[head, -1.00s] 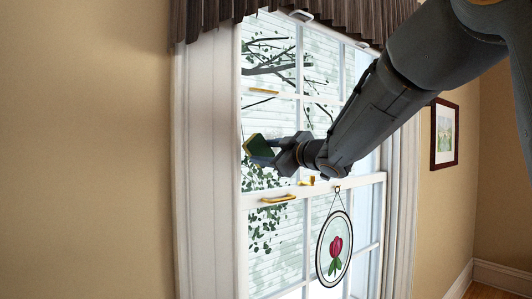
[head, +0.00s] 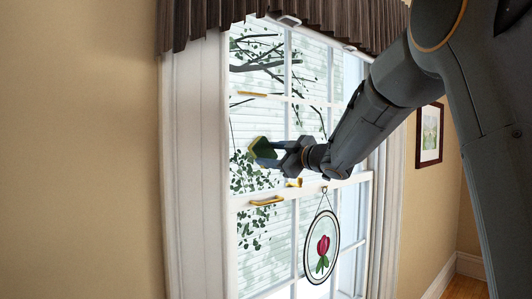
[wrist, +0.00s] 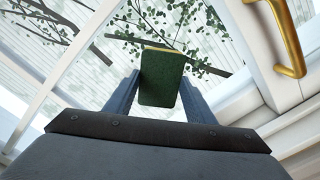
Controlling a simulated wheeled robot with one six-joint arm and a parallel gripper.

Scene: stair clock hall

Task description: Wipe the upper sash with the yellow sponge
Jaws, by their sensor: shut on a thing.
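The yellow sponge (head: 262,148) has a dark green scouring side that faces my gripper; it also shows in the wrist view (wrist: 162,80), with only a thin yellow edge visible. My gripper (head: 268,152) is shut on the sponge, one finger on each side of it. The sponge is in front of the lower part of the upper sash (head: 287,80), just above the meeting rail. I cannot tell whether it touches the glass.
A brass handle (wrist: 286,40) is close at the right in the wrist view. A round tulip ornament (head: 322,247) hangs on the lower sash. A brass lock (head: 294,183) sits on the meeting rail. A pleated valance (head: 240,18) covers the window top.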

